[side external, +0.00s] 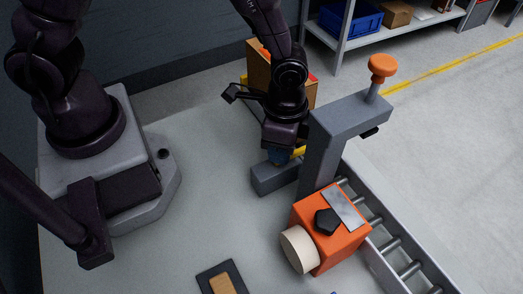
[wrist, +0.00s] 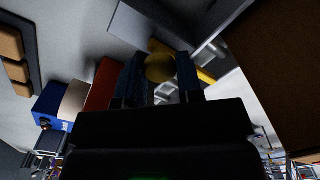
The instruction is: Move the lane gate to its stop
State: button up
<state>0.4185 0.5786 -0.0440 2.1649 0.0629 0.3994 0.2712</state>
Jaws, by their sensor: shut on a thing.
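The lane gate appears to be a yellow bar (side external: 298,152) beside a grey block (side external: 275,178), mostly hidden behind my gripper in the side view. In the wrist view a round yellow knob (wrist: 160,68) sits between my two fingers, with the yellow bar (wrist: 198,70) running off behind it to the right. My gripper (side external: 279,156) points down next to the grey post and is shut on the knob. Its fingers (wrist: 160,82) stand on either side of the knob in the wrist view. The gate's stop cannot be made out clearly.
A grey post with an overhanging arm (side external: 345,115) and orange knob (side external: 381,66) stands close right of my gripper. An orange box (side external: 333,233) with a white cylinder stands in front, beside a roller conveyor (side external: 405,245). A brown box (side external: 257,70) is behind. A dark-framed tray (side external: 207,277) lies front left.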

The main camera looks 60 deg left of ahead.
jog(key=shift+w, duration=1.3)
jog(key=o, duration=0.9)
jog(key=shift+s, duration=0.1)
notch_tip(320, 180, up, 13)
jog(key=shift+r, duration=0.1)
jog(key=s+a+r+n+t, duration=0.2)
jog(key=s+a+r+n, duration=0.1)
jog(key=s+a+r, duration=0.1)
jog(key=s+a+r+n+t, duration=0.1)
jog(key=s+a+r+n, duration=0.2)
jog(key=s+a+r, duration=0.1)
jog(key=s+a+r+n+t, duration=0.2)
jog(key=s+a+r+n, duration=0.1)
jog(key=s+a+r, duration=0.1)
jog(key=shift+s+a+r+t, duration=0.15)
jog(key=shift+a+r, duration=0.1)
jog(key=shift+a, duration=0.35)
jog(key=shift+a+r+t, duration=0.15)
jog(key=shift+a+r, duration=0.1)
jog(key=shift+a, duration=0.35)
